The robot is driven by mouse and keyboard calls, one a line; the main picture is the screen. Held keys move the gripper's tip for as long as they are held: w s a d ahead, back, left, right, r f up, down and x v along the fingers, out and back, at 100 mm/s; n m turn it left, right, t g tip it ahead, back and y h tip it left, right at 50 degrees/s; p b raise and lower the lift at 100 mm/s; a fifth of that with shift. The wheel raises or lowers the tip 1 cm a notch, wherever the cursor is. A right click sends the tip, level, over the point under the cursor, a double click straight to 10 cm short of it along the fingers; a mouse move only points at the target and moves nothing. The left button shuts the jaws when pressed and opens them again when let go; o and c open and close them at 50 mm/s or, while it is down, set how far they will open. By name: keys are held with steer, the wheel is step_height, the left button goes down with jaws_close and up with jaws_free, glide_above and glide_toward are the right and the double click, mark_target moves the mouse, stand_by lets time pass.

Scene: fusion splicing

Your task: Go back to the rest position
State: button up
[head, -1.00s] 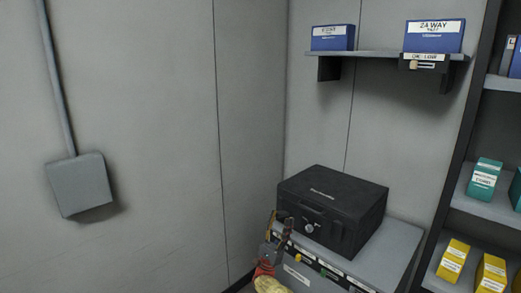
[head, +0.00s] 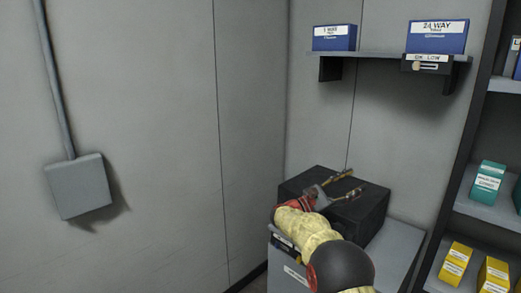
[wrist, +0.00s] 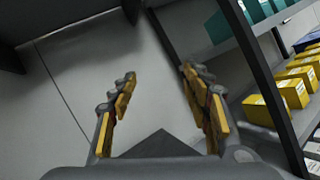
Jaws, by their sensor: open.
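My gripper (head: 346,183) is in the head view, in front of and over the black case (head: 364,212), which sits on a grey cabinet (head: 401,249). Its two fingers are spread apart with nothing between them. In the wrist view my gripper (wrist: 158,95) also shows open and empty, with yellow-padded fingers. My arm hides much of the case's front and part of the cabinet front. I cannot tell the height of the gripper above the case.
A wall shelf (head: 390,55) above holds two blue boxes (head: 333,38). A dark-framed rack at the right holds teal boxes (head: 486,182) and yellow boxes (head: 454,263). A grey wall box (head: 79,187) is at the left. The wall between is bare.

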steer(key=s+d+r+m+g+y, duration=0.2)
steer(key=s+d+m+g+y, duration=0.25)
steer(key=s, duration=0.85)
steer(key=s+f+m+y, duration=0.25)
steer(key=s+y, duration=0.35)
steer(key=s, duration=0.8)
steer(key=s+a+f+m+t+y, duration=0.2)
steer(key=s+a+f+m+y, duration=0.2)
steer(key=s+a, duration=0.4)
steer(key=s+a+f+m+t+y+p, duration=0.1)
steer(key=s+a+f+m+y, duration=0.3)
steer(key=s+a, duration=0.5)
steer(key=s+f+t+y, duration=0.1)
steer(key=s+y, duration=0.1)
steer(key=s, duration=0.5)
steer(key=shift+s+y+p, duration=0.3)
steer(key=shift+y, duration=0.05)
steer(key=shift+t, duration=0.25)
